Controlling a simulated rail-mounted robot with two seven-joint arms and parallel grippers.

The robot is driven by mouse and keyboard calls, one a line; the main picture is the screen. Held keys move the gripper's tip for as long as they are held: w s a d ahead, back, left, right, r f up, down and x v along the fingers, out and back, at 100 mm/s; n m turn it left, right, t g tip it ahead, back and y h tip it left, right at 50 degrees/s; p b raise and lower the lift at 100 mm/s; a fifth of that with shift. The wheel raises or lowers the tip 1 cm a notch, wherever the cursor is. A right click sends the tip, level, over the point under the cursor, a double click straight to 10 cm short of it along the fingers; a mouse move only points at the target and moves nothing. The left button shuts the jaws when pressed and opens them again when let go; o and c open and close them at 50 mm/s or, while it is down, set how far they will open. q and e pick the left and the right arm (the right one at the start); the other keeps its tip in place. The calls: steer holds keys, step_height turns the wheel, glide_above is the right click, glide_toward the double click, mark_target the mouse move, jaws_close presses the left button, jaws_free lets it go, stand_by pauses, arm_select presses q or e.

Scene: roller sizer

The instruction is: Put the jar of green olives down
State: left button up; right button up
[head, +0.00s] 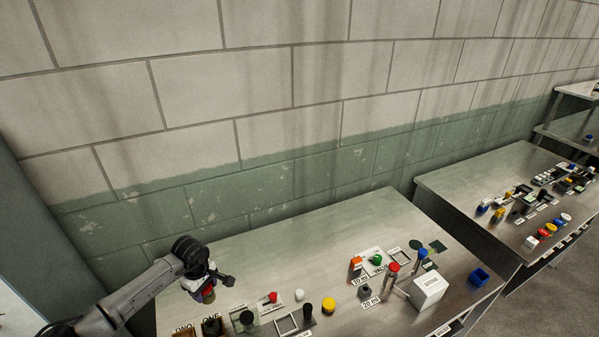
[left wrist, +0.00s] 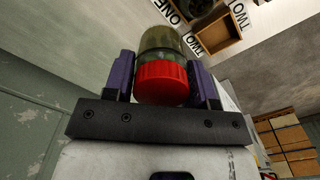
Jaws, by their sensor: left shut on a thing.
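The jar of green olives (left wrist: 162,70) has a murky green glass body and a red lid. In the left wrist view it sits between the two purple fingers of my left gripper (left wrist: 160,82), which is shut on it near the lid. In the head view my left gripper (head: 207,284) is at the left end of the near table, and the jar (head: 208,296) shows partly below it. The jar appears held above the table; its exact height is hard to tell. My right gripper is not in view.
The metal table (head: 330,232) holds a dark round item beside the ONE label (head: 212,326), a white square frame (head: 286,324), a yellow-topped item (head: 328,306) and a white box (head: 428,289). The wrist view shows an empty wooden tray (left wrist: 205,38) by TWO labels. The table's back left is clear.

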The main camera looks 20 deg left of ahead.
arm_select(q)
steer(key=d+r+m, duration=1.2)
steer(key=d+r, duration=0.7)
steer(key=d, duration=0.2)
steer(key=s+d+r+m, duration=0.5)
steer(key=r, duration=0.1)
steer(key=s+r+p, duration=0.4)
steer(key=r+p, duration=0.6)
steer(key=p, duration=0.2)
steer(key=s+r+p, duration=0.5)
steer(key=r+p, duration=0.5)
steer(key=p, duration=0.2)
steer(key=shift+w+r, duration=0.1)
